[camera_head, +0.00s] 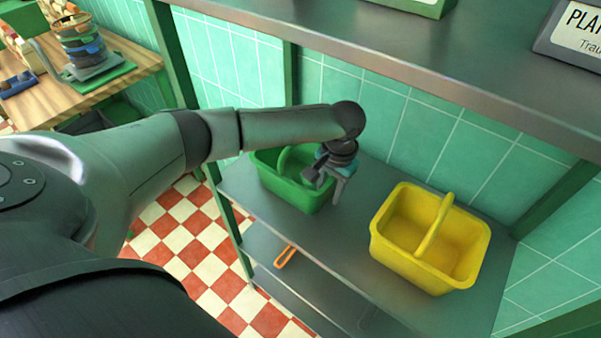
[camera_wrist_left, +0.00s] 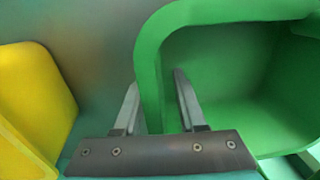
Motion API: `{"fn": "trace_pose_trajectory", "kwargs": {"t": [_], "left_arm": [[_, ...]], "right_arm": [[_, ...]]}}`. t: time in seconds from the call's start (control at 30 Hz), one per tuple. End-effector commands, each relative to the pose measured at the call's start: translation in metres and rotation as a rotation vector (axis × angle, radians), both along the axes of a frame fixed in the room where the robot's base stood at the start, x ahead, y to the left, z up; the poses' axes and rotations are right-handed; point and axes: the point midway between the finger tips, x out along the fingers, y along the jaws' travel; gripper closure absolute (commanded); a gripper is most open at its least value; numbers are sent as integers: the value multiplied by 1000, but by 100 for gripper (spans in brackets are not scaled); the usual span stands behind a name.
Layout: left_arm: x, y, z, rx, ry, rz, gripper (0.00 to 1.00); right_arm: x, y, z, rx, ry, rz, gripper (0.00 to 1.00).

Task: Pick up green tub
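The green tub (camera_head: 292,192) stands on the grey middle shelf, left of the yellow tub, partly hidden behind my left forearm and gripper. My left gripper (camera_head: 338,188) points down at the tub's right side. In the left wrist view, the fingers of the left gripper (camera_wrist_left: 157,95) are spread with the green tub's wall (camera_wrist_left: 150,75) between them. One finger is outside the tub and the other is inside. A small gap shows between the wall and the inner finger. My right gripper is not in view.
A yellow tub (camera_head: 425,247) with a handle stands to the right on the same shelf (camera_head: 345,232); it also shows in the left wrist view (camera_wrist_left: 35,110). An orange object (camera_head: 285,256) lies on the lower shelf.

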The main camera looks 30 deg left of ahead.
Motion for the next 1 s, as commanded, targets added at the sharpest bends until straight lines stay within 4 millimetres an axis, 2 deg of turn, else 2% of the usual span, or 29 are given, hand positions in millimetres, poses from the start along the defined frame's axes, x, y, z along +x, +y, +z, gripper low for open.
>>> {"fn": "trace_pose_trajectory", "kwargs": {"t": [0.23, 0.57, 1.0], "left_arm": [[0, 0, -1, 0, -1, 0, 62], [0, 0, 0, 0, 0, 0, 99], [0, 0, 0, 0, 0, 0, 100]], "right_arm": [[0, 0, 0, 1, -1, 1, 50], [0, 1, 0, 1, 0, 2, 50], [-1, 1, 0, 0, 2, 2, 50]]}}
